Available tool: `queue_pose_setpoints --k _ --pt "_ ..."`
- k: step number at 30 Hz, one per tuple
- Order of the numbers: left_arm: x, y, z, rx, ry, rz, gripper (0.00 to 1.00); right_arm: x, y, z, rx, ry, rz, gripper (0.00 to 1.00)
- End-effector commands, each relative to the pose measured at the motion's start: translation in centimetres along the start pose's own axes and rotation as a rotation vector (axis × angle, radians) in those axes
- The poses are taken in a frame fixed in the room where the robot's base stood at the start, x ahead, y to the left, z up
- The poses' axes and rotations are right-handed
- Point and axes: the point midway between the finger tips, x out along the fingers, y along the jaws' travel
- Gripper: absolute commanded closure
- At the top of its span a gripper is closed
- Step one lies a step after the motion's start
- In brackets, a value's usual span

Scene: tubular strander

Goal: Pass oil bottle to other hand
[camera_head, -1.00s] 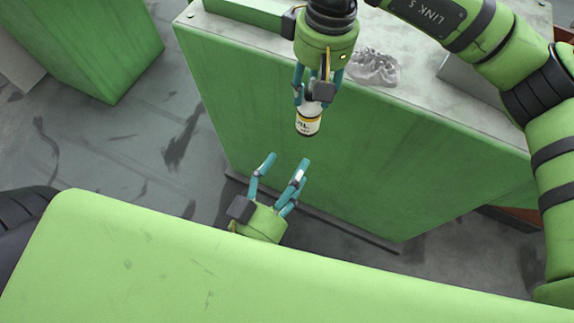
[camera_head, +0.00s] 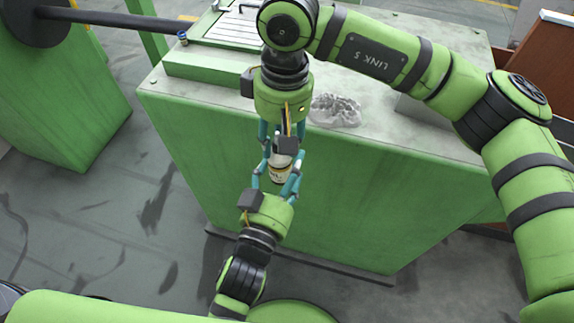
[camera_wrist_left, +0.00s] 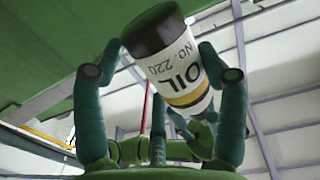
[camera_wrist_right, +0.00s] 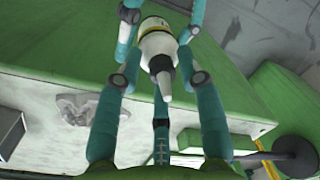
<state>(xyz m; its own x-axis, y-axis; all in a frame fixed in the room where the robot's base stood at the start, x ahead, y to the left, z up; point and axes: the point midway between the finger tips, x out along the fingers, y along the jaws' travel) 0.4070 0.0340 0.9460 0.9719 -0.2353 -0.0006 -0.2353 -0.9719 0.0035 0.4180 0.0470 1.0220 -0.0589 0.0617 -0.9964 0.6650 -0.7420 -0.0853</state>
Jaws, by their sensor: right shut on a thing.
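The oil bottle (camera_head: 279,176) is white with a dark base, a yellow-banded label and a pale nozzle. It hangs base down between my two grippers, in front of the green cabinet. My right gripper (camera_head: 282,155) comes from above and is shut on its nozzle end, which shows in the right wrist view (camera_wrist_right: 159,55). My left gripper (camera_head: 276,171) comes from below, with its fingers spread on either side of the base end. In the left wrist view the bottle (camera_wrist_left: 175,62) lies between these fingers; firm contact cannot be made out.
The green cabinet (camera_head: 330,200) has a grey top with a crumpled grey-white lump (camera_head: 336,110) on it. A dark bar with a round disc (camera_head: 38,18) stands at the upper left. The grey floor (camera_head: 110,220) on the left is clear.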

Motion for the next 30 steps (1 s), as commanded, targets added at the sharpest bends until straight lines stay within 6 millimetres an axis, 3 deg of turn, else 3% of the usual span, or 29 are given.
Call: queue_pose_setpoints --k 9,10,13,16,17,18,20,30 --pt "0.29 0.15 -0.04 -0.002 0.001 0.003 0.31 -0.07 -0.28 -0.07 -0.005 0.004 -0.007 1.0" --pt "0.29 0.16 -0.03 -0.002 0.001 0.003 0.35 -0.07 -0.28 -0.07 -0.005 0.004 -0.007 1.0" --pt "0.28 0.18 -0.04 -0.003 0.001 0.004 0.74 -0.08 -0.3 -0.09 -0.005 0.005 -0.008 1.0" --pt "0.27 0.23 -0.06 -0.002 0.002 0.005 0.75 -0.08 -0.34 -0.12 -0.005 0.006 -0.009 1.0" --pt "0.28 0.25 -0.15 -0.002 0.005 0.005 0.75 -0.09 -0.35 -0.12 -0.005 0.006 -0.009 0.54" --pt "0.28 0.26 -0.16 -0.002 0.005 0.006 0.81 -0.08 -0.36 -0.12 -0.005 0.006 -0.009 0.38" --pt "0.28 0.24 -0.14 -0.001 0.004 0.005 0.89 -0.08 -0.35 -0.11 -0.005 0.006 -0.008 0.35" --pt "0.27 0.1 -0.09 -0.001 0.003 0.002 0.9 -0.49 -0.14 -0.1 -0.002 0.004 -0.004 0.35"
